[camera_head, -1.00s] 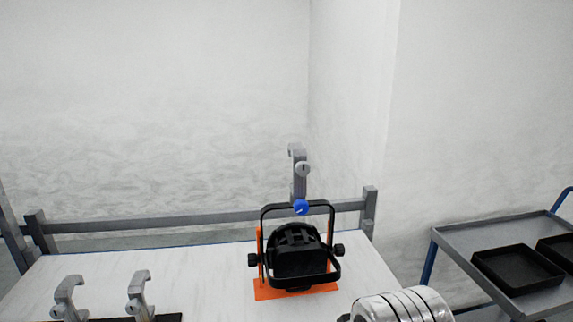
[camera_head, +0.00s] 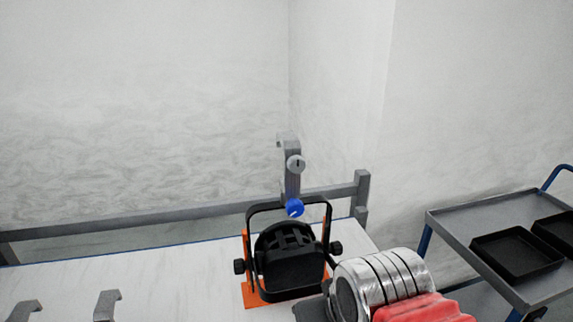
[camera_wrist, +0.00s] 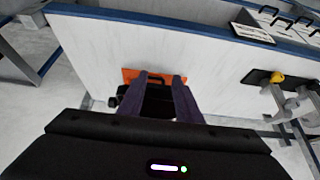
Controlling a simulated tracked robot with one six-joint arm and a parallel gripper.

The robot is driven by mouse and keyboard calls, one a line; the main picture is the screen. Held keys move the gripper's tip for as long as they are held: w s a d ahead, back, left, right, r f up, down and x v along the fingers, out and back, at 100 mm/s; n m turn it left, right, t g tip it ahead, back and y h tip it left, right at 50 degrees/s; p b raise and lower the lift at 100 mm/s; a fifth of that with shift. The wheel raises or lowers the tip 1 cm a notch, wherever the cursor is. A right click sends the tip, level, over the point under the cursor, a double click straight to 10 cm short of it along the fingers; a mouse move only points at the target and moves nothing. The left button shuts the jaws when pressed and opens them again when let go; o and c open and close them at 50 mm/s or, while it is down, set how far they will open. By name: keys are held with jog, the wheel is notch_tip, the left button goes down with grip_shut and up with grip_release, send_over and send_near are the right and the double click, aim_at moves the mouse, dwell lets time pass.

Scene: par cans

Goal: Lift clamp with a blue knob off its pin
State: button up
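In the head view a grey hook clamp (camera_head: 291,165) with a blue knob (camera_head: 294,208) stands upright above the black yoke of a par can (camera_head: 288,262). The pin is not distinguishable. My gripper (camera_wrist: 160,76) shows in the wrist view with its two dark fingers apart and no clamp visible between them. The par can (camera_wrist: 158,106) is seen beyond the fingers, partly hidden by them. The blue-knobbed clamp cannot be made out in the wrist view.
The par can stands by an orange plate (camera_head: 252,294) on a white table (camera_head: 150,275) with a grey rear rail (camera_head: 150,214). Two grey clamps (camera_head: 107,305) are at lower left. A yellow knob (camera_wrist: 277,77) shows in the wrist view. A trolley (camera_head: 455,228) with black trays stands right.

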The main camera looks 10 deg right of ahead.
aim_at(291, 140)
jog(key=shift+o, duration=0.5)
jog(key=shift+o, duration=0.9)
jog(key=shift+w+r, duration=0.1)
jog(key=shift+r, duration=0.1)
jog(key=shift+o, duration=0.7)
jog(key=w+r, duration=0.6)
jog(key=r, duration=0.5)
jog(key=w+r, duration=0.6)
jog(key=r, duration=0.6)
jog(key=w+r+g, duration=0.1)
jog(key=w+r, duration=0.5)
jog(key=r, duration=0.5)
jog(key=shift+w+d+r, duration=0.25)
jog(key=shift+w+d, duration=0.05)
jog(key=shift+f, duration=0.1)
jog(key=shift+x, duration=4.25)
jog(key=shift+x, duration=2.55)
jog(key=shift+s, duration=0.1)
